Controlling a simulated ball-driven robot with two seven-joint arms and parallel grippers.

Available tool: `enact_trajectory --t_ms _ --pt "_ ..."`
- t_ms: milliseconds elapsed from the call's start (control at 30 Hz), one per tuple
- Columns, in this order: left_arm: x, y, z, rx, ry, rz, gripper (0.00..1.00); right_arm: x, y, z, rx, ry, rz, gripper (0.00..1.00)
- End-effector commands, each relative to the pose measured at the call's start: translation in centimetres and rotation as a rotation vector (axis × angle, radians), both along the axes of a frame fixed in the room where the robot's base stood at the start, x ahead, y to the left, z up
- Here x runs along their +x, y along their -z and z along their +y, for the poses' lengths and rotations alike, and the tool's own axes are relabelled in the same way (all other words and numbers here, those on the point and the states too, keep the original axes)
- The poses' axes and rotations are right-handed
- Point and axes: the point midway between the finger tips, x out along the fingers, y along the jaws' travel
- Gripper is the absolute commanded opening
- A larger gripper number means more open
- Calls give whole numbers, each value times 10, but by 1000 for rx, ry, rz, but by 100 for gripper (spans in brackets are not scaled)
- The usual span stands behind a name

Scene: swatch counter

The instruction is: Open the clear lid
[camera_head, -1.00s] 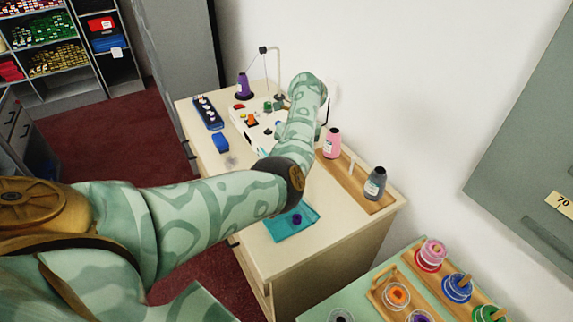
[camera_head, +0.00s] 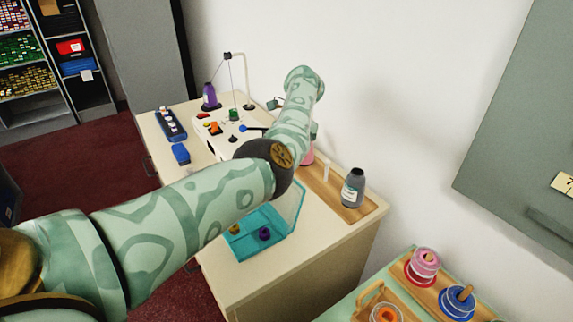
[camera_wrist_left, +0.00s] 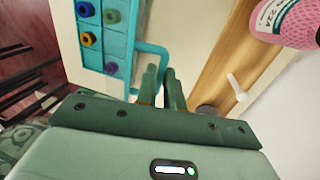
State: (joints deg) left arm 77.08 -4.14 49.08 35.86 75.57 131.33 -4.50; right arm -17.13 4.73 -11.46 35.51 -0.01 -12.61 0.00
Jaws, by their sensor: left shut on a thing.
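The teal box (camera_head: 252,238) stands on the counter, with small round spools in it. Its clear teal-rimmed lid (camera_head: 294,202) stands raised and tilted up along the box's right side. In the left wrist view the box (camera_wrist_left: 114,45) shows several compartments with blue, yellow, green and purple spools. The lid's teal rim (camera_wrist_left: 152,48) runs from the box to my left gripper (camera_wrist_left: 160,76), which is shut on it. My right gripper is not in view.
A wooden rack on the counter holds a grey bottle (camera_head: 353,188) and a pink bottle (camera_wrist_left: 286,22), close to my left gripper. A white peg (camera_wrist_left: 236,87) stands on the rack. A white machine (camera_head: 215,135) stands behind. The wall borders the right side.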

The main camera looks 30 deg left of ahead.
Motion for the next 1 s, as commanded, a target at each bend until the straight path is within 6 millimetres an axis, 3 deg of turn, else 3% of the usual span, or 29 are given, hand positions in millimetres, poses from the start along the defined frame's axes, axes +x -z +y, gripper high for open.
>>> enact_trajectory --t_ms 33,633,667,700,1000 --pt "1 12 -7 -17 7 7 0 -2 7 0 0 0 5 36" --pt "7 8 -11 -18 12 -3 0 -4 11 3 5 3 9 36" --pt "7 7 -11 -18 12 -3 22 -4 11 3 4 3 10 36" --pt "7 7 -11 -17 12 -3 31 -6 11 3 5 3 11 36" --pt "7 6 -9 -17 11 -5 31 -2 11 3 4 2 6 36"
